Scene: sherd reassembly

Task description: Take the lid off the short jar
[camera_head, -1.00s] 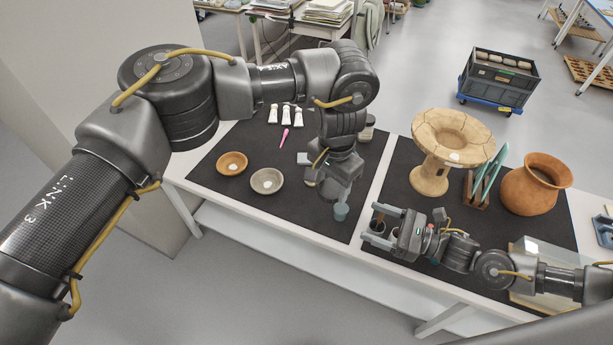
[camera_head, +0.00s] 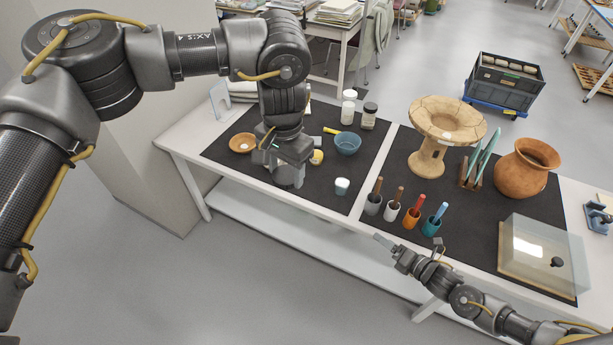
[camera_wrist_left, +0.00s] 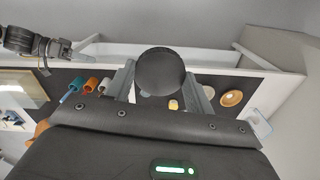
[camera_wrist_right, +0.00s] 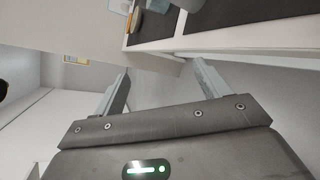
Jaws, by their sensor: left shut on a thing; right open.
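My left gripper (camera_head: 288,180) is shut on a round black lid-like disc (camera_wrist_left: 160,72), seen between its fingers in the left wrist view. I cannot tell whether a jar hangs beneath the disc. The gripper is over the left dark mat, and its fingertips are mostly hidden in the head view. Behind it at the mat's back edge stand a white-topped jar (camera_head: 348,107) and a dark-topped jar (camera_head: 369,116). My right gripper (camera_head: 384,243) is open and empty, near the table's front edge; its spread fingers show in the right wrist view (camera_wrist_right: 160,85).
A pale teal cup (camera_head: 342,187), a blue bowl (camera_head: 347,143) and an orange bowl (camera_head: 242,143) are near the left arm. Several tool cups (camera_head: 412,219) line the right mat's front. A pedestal vessel (camera_head: 428,163), terracotta pot (camera_head: 526,170) and clear case (camera_head: 542,250) stand farther right.

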